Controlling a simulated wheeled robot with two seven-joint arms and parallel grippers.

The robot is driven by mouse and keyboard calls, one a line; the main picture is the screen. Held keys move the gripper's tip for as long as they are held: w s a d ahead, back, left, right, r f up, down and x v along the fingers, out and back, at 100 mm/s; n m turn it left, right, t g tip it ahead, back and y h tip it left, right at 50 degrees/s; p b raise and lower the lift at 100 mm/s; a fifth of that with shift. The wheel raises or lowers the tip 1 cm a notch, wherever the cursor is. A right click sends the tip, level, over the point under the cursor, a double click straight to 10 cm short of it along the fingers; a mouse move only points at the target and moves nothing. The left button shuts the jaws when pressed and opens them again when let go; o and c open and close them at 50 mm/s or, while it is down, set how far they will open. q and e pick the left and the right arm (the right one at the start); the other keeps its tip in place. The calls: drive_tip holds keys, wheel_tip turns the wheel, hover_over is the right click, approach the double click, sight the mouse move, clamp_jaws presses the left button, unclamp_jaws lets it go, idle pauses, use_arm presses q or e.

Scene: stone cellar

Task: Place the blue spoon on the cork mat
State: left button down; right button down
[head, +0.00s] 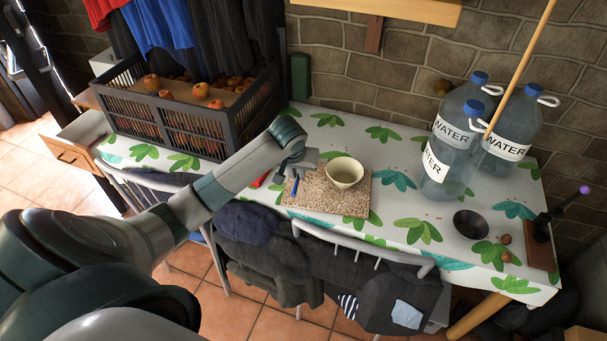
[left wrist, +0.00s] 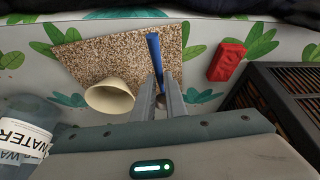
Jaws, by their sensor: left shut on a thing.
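The blue spoon (head: 295,187) is at my left gripper (head: 291,178), over the left part of the cork mat (head: 335,202). In the left wrist view the spoon's blue handle (left wrist: 154,55) stands out between the two fingers of my left gripper (left wrist: 162,88), which is shut on it. The speckled mat (left wrist: 105,55) lies behind the spoon there. I cannot tell whether the spoon touches the mat. A cream bowl (head: 345,172) sits on the mat, right of the gripper; it also shows in the left wrist view (left wrist: 108,97). My right gripper is out of view.
A red block (left wrist: 226,60) lies beside the mat. A black crate of fruit (head: 195,140) stands at the left. Large water bottles (head: 455,140), a dark bowl (head: 471,223) and a dark stand (head: 543,228) are at the right. Chairs with clothes line the front edge.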

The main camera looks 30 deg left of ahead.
use_arm(q)
drive_tip(key=p, duration=0.1)
hover_over(301, 183)
wheel_tip(301, 183, down, 4)
drive_tip(key=shift+d+f, duration=0.1)
drive_tip(key=shift+d, duration=0.05)
drive_tip(key=shift+f+p, duration=0.8)
drive_tip(key=shift+f, duration=1.15)
drive_tip(key=shift+f, duration=0.15)
drive_tip(key=c, duration=1.8)
unclamp_jaws()
